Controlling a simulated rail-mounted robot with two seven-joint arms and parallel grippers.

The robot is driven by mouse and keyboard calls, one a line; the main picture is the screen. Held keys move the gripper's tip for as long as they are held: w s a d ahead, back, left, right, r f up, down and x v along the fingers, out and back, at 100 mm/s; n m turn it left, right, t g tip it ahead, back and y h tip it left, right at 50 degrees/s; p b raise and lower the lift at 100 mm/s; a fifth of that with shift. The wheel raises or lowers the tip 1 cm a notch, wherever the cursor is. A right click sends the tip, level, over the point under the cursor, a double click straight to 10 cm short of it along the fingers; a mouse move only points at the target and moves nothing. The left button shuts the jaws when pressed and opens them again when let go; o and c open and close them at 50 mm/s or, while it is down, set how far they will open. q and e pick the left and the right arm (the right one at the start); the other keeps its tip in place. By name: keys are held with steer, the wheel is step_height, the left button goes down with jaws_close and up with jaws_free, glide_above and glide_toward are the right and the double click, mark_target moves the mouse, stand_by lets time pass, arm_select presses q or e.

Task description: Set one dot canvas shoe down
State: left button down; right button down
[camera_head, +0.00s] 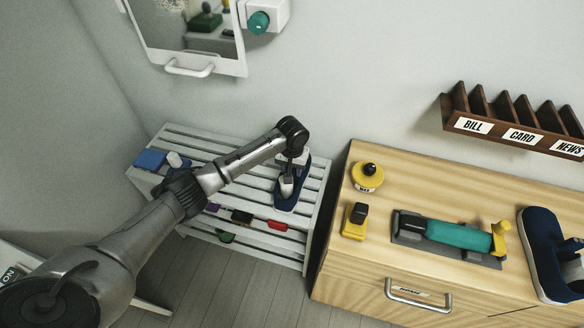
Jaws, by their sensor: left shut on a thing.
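My left gripper (289,180) reaches in over the white slatted shoe rack (232,152) and is shut on a dark navy shoe (287,201). The shoe is at the right part of the rack's top shelf, its long side running from back to front. I cannot tell whether its sole touches the slats. The gripper hides part of the shoe, and its dots are too small to make out. Another navy shoe with a pale sole edge (544,252) stands on the wooden cabinet top at the right, cut off by the picture edge. My right gripper is not in view.
A blue item (150,159) lies at the rack's left end. Small coloured items sit on the lower shelf. A letter sorter (515,125) hangs above.

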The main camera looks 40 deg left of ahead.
arm_select(q)
steer(key=shift+f, duration=0.1)
steer(key=c, duration=0.6)
jaws_free()
steer(key=shift+c, duration=0.2)
step_height(320, 180, up, 11)
steer(key=shift+f+p, duration=0.1)
steer(key=shift+p, duration=0.65)
steer(key=shift+r, duration=0.7)
